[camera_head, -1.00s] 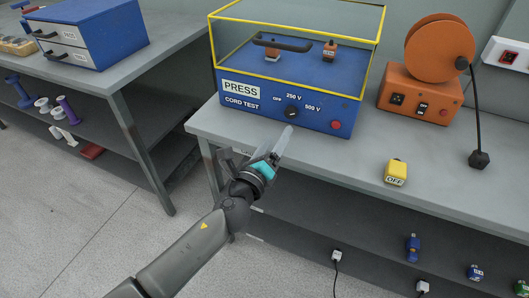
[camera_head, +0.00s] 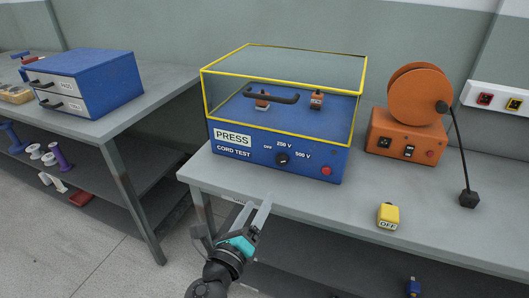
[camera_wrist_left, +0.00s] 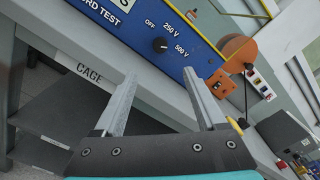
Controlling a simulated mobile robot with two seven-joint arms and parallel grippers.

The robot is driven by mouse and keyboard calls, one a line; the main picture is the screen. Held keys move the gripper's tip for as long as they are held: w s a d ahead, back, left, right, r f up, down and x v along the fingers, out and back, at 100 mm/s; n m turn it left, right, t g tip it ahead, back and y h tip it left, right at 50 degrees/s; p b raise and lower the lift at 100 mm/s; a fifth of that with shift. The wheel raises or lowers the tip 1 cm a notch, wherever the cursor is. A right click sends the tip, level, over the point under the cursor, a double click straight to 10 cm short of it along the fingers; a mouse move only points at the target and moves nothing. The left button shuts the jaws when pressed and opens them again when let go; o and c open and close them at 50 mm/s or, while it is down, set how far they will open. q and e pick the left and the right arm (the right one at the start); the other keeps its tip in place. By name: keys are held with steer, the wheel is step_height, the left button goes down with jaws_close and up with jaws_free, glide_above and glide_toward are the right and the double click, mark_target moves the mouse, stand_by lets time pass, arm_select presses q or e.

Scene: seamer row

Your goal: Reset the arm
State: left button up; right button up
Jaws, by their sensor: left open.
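My left gripper (camera_head: 256,216) is open and empty in front of the bench's front edge, below the blue cord test box (camera_head: 240,158). In the left wrist view its two fingers (camera_wrist_left: 160,95) stand apart with nothing between them. The blue box has a black knob (camera_head: 283,158), a red button (camera_head: 326,170) and a clear yellow-edged cover, which is down. The knob also shows in the left wrist view (camera_wrist_left: 160,45), beyond the fingertips and apart from them. My right gripper is not in view.
The grey bench (camera_head: 310,205) carries an orange reel unit (camera_head: 408,138), a yellow OFF block (camera_head: 388,216) and a black plug (camera_head: 469,198). Another bench at left holds a blue drawer cabinet (camera_head: 110,82). Bench space in front of the blue box is clear.

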arm_select(q)
steer(key=s+a+f+n+g+y, duration=0.2)
steer(key=s+a+f+n, duration=0.15)
steer(key=f, duration=0.55)
steer(key=s+a+f+n+g+y, duration=0.1)
steer(key=s+a+f+n+g, duration=0.25)
steer(key=f, duration=0.65)
steer(key=s+a+f+n+g+y, duration=0.1)
steer(key=a+f+n+g+y, duration=0.1)
steer(key=a+f+n, duration=0.55)
steer(key=s+a+f+n+g, duration=0.1)
steer(key=s+f+n, duration=0.3)
steer(key=s, duration=0.5)
steer(key=s+a+f+n+g, duration=0.2)
steer(key=s+f+n+g, duration=0.2)
steer(key=s+f, duration=0.4)
steer(key=s+a+f+n+g+y, duration=0.1)
steer(key=s+f+n+g, duration=0.1)
steer(key=s+f+n, duration=0.4)
steer(key=s, duration=0.5)
steer(key=shift+s+a+f, duration=0.15)
steer(key=shift+s+f, duration=0.05)
steer(key=shift+s, duration=0.05)
